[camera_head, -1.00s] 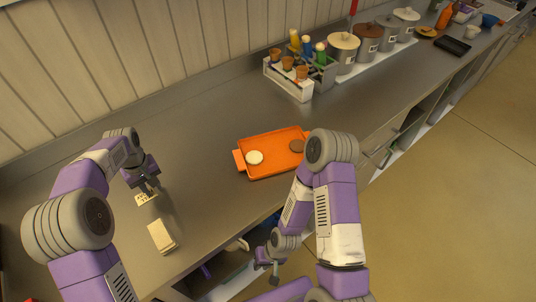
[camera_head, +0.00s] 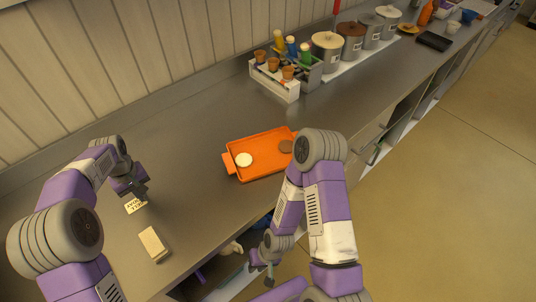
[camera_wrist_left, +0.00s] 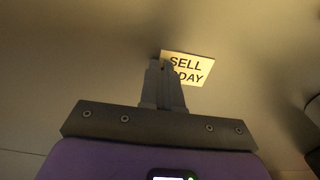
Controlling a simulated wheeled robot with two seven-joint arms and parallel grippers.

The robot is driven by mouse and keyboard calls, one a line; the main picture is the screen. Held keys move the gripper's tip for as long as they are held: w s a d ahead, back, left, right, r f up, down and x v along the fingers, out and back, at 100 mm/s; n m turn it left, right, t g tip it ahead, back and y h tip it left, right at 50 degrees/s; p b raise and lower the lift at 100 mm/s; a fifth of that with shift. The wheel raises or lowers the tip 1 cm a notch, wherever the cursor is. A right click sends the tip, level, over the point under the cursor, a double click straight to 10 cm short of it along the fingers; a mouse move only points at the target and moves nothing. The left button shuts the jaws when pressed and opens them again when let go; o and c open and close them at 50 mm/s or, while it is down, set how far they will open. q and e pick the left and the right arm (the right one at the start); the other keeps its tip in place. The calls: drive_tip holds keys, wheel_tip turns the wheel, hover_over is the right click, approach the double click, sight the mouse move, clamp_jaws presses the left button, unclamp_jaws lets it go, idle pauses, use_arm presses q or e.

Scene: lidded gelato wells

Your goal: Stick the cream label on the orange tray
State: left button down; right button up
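The cream label (camera_head: 136,206), printed "SELL TODAY", is at the left of the steel counter, under my left gripper (camera_head: 138,193). In the left wrist view the gripper's fingers (camera_wrist_left: 162,66) are close together and overlap the left part of the label (camera_wrist_left: 192,66). They look shut on its edge; I cannot tell whether it is clear of the counter. The orange tray (camera_head: 264,153) lies right of it on the counter, with a cream disc (camera_head: 244,160) and a brown disc (camera_head: 286,147) on it. My right gripper (camera_head: 270,275) hangs low, beyond the counter's front edge, too small to read.
A cream block (camera_head: 153,243) lies on the counter in front of the label. A caddy (camera_head: 278,84) with cones and bottles stands behind the tray, with several lidded wells (camera_head: 327,55) to its right. The counter between label and tray is clear.

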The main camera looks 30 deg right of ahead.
use_arm(q)
drive_tip(key=shift+s+a+r+p, duration=0.1)
drive_tip(key=shift+a+r+p, duration=0.15)
drive_tip(key=shift+r+p, duration=0.6)
drive_tip(key=shift+s+a+r+p, duration=0.1)
drive_tip(key=shift+a+r+p, duration=0.15)
drive_tip(key=shift+r+p, duration=0.55)
idle(0.4)
drive_tip(key=shift+r, duration=0.15)
wheel_tip(320, 180, up, 5)
drive_tip(key=p, duration=0.4)
idle(0.5)
